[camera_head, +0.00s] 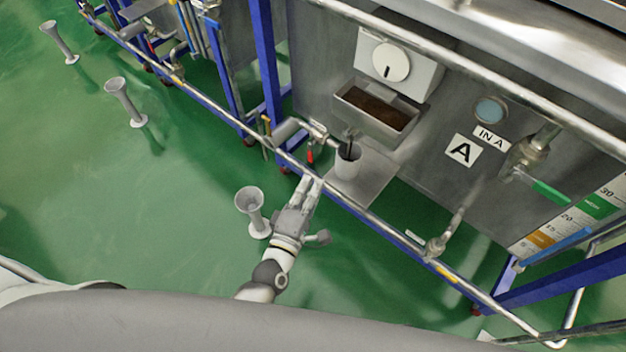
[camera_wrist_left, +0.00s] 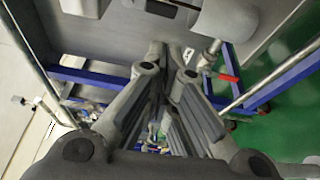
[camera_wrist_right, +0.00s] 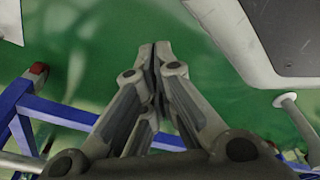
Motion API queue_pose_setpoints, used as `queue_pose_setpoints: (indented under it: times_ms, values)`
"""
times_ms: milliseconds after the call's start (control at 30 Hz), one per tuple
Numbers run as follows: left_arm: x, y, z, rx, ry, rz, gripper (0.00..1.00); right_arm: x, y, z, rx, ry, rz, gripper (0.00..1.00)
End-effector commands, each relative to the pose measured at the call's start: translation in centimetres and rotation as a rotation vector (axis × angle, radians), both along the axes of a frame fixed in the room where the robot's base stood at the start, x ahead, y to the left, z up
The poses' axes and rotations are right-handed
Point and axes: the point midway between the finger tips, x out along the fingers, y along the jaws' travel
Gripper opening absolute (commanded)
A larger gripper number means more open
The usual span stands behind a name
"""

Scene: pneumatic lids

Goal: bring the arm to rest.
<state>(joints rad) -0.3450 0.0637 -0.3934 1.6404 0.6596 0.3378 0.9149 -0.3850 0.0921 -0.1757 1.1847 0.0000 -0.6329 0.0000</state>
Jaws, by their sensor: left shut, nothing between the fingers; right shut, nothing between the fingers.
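My left gripper (camera_head: 311,184) is shut and empty in the head view. Its fingertips are by the front rail of the machine, below and left of a grey cup (camera_head: 347,161). In the left wrist view its fingers (camera_wrist_left: 169,58) are close together with nothing between them. My right gripper (camera_wrist_right: 158,52) is out of the head view. The right wrist view shows it shut and empty above the green floor.
A steel rail (camera_head: 390,229) runs along the machine front (camera_head: 440,170), which carries a dial (camera_head: 391,62), a tray and valves. A flared grey stand (camera_head: 254,212) is close left of my left gripper. Open green floor (camera_head: 120,220) lies left.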

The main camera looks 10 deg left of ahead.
Motion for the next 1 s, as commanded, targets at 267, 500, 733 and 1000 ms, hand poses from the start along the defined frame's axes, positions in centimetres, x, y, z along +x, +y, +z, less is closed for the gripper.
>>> queue_pose_setpoints:
  times_ms: [267,500,733,1000]
  values:
    - [0.0,0.0,0.0,0.000,0.000,0.000,0.00,0.0,0.0,0.0,0.000,0.000,0.000,0.00]
    - [0.0,-0.1,0.1,0.015,0.004,-0.010,0.00,0.3,0.0,0.3,0.001,-0.003,0.000,0.00]
    - [-0.9,-1.7,0.4,0.258,0.067,-0.173,0.00,3.5,0.5,4.7,0.005,-0.033,-0.006,0.00]
    - [-4.7,-1.1,-0.5,0.746,0.200,-0.451,0.00,7.3,1.1,13.8,0.009,-0.073,-0.014,0.00]
